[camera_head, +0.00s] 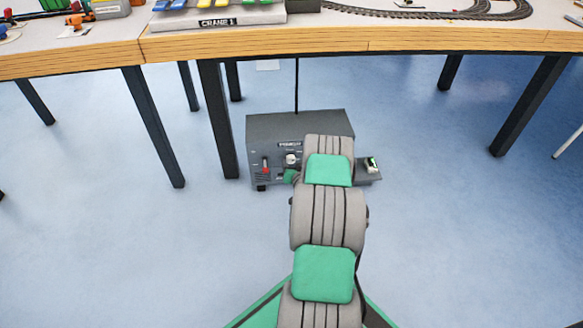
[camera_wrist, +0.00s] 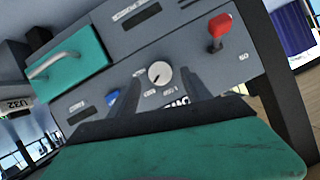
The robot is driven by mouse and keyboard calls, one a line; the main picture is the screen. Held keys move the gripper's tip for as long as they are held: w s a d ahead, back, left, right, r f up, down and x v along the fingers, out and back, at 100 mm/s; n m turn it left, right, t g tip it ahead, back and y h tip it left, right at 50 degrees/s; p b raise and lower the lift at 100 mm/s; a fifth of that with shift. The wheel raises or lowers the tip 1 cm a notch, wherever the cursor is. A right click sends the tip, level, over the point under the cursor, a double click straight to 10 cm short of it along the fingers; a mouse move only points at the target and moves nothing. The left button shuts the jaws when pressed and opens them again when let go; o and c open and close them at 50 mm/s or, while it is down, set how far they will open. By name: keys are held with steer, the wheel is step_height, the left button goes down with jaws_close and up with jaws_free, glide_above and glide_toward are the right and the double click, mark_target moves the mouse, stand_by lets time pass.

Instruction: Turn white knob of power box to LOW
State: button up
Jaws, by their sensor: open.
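The power box (camera_head: 262,133) is a dark grey box on the floor under the table. Its white knob (camera_head: 291,158) is on the front face, right of a red switch. In the wrist view the white knob (camera_wrist: 158,72) is round, with a small dark mark and tiny lettering around it; I cannot read its setting. My gripper (camera_wrist: 160,74) is open, its two dark fingers on either side of the knob in the picture. I cannot tell whether they touch it. In the head view my arm hides most of the gripper and part of the box front.
The red switch (camera_wrist: 218,27), a blue switch (camera_wrist: 112,97) and a green panel with a handle (camera_wrist: 80,55) are on the box face. A ledge with a small item (camera_head: 372,164) sticks out at the box's right. Table legs (camera_head: 216,120) stand left; the table edge (camera_head: 300,42) is above.

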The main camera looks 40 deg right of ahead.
mark_target(291, 161)
steer(key=shift+b+x, duration=0.4)
steer(key=shift+x, duration=1.2)
steer(key=shift+c, duration=0.4)
jaws_close()
